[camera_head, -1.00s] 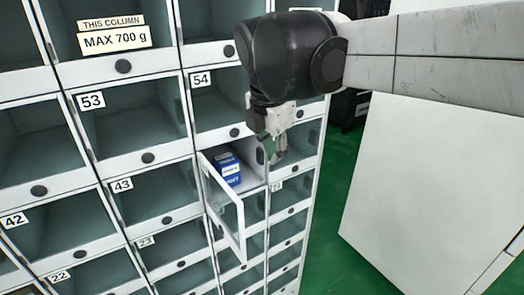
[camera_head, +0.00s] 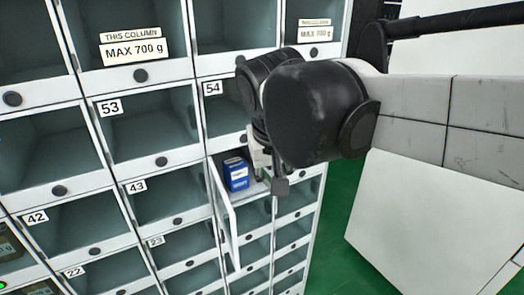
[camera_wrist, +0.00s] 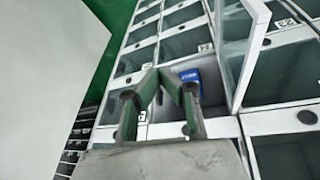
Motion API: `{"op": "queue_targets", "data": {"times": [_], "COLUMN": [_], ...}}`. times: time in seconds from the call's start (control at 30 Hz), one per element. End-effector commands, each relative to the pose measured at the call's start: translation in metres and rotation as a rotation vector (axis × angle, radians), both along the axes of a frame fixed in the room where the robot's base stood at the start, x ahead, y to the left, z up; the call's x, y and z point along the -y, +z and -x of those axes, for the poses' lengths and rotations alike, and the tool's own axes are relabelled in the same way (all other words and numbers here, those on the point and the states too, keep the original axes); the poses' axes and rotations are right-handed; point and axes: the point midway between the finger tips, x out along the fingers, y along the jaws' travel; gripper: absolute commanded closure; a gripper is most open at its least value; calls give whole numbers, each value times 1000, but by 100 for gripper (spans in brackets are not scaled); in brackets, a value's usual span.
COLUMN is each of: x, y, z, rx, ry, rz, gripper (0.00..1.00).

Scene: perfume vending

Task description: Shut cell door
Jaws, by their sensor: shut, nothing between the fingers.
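The cell door (camera_head: 226,222) is a clear panel with a white frame, standing open and swung outward from its left side. Its cell holds a blue box (camera_head: 236,173). My gripper (camera_head: 280,186) is in front of the right part of this open cell, partly hidden by my arm. In the wrist view my gripper (camera_wrist: 158,76) has its green-padded fingertips together and empty, in front of the cell opening. There the open door (camera_wrist: 240,45) stands to the right of the fingers, apart from them, and the blue box (camera_wrist: 191,79) shows behind them.
Shut cells surround the open one, with labels such as 54 (camera_head: 212,88) above and 43 (camera_head: 136,186) to the left. Green floor (camera_head: 340,215) lies right of the cabinet. A large white panel (camera_head: 430,215) stands farther right.

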Motion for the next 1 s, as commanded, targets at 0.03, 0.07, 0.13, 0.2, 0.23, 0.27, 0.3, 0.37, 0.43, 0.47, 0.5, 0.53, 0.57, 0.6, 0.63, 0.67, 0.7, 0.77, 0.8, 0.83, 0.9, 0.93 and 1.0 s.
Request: {"op": "queue_targets", "data": {"times": [0.03, 0.07, 0.13, 0.2, 0.23, 0.27, 0.3, 0.37, 0.43, 0.47, 0.5, 0.53, 0.57, 0.6, 0.63, 0.67, 0.7, 0.77, 0.8, 0.83, 0.9, 0.93, 1.0], "x": [1, 1, 1, 2, 2, 2, 2, 2, 2, 2, 2, 3, 3, 3, 3, 3, 4, 4, 5, 5, 6, 5, 6], "y": [0, 0, -1, -2, -2, -2, -3, -5, -9, -11, -16, -19, -23, -29, -34, -39, -45, -54, -61, -65, -76, -81, -92], "z": [2, 3, 5, 6, 6, 6, 6, 6, 4, 2, 1, -1, -2, -4, -7, -8, -11, -15, -17, -19, -23, -25, -29], "rx": [8, 12, 20, 27, 29, 29, 31, 31, 32, 32, 31, 31, 31, 31, 31, 31, 31, 31, 31, 31, 31, 31, 31], "ry": [-70, -110, -190, -247, -264, -278, -290, -301, -304, -303, -302, -302, -302, -301, -302, -302, -302, -302, -302, -302, -301, -300, -301], "rz": [-28, -44, -76, -100, -107, -112, -118, -122, -123, -123, -122, -122, -122, -122, -122, -122, -122, -122, -122, -122, -122, -122, -122], "gripper": [100, 100, 100, 100, 100, 100, 100, 100, 100, 100, 100, 100, 100, 100, 100, 100, 100, 100, 100, 100, 100, 100, 100]}}
